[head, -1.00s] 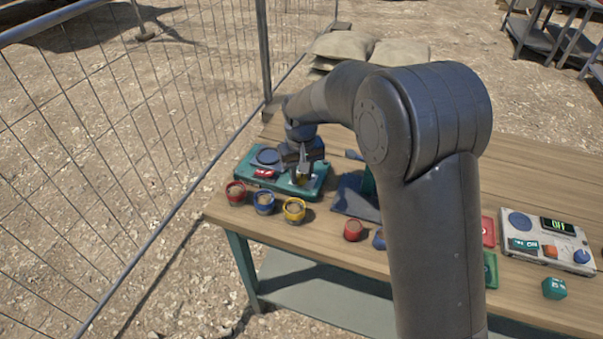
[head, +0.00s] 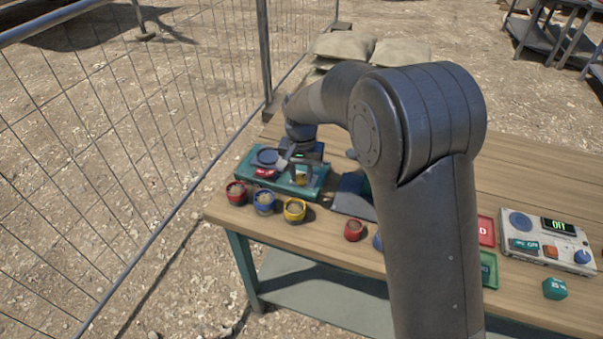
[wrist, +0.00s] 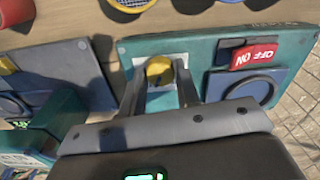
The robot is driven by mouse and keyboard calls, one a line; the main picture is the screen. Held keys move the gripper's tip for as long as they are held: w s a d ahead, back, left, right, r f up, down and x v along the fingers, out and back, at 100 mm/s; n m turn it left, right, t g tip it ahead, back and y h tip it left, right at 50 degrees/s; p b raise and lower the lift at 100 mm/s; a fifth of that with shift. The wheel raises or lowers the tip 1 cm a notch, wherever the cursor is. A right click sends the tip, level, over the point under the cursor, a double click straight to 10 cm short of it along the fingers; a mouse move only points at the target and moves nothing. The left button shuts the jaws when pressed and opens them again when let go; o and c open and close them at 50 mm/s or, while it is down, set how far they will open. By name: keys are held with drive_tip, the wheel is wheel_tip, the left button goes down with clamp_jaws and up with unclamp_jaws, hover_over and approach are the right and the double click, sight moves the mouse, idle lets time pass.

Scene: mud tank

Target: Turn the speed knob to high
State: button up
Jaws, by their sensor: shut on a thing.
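A green machine (head: 318,192) stands at the table's left end, with a round blue plate (head: 265,156) and a red ON/OFF switch (head: 265,173) on its left side. Its yellow speed knob (wrist: 159,68) sits on a pale square panel, right of the switch in the head view. My gripper (wrist: 163,80) is shut on the knob, one finger on each side in the wrist view. In the head view my gripper (head: 300,176) partly covers the knob. The knob's pointer and any speed marks cannot be made out.
Red (head: 236,193), blue (head: 264,202) and yellow (head: 294,211) pots stand close in front of the machine. A dark blue stand (head: 352,197) is just right of it. A pale device with a display (head: 549,243) is far right. A wire fence (head: 150,130) runs along the left.

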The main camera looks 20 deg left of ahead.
sight(302, 177)
idle(0.3)
drive_tip(key=o, duration=1)
wheel_tip(302, 177, up, 11)
drive_tip(key=shift+f, duration=0.1)
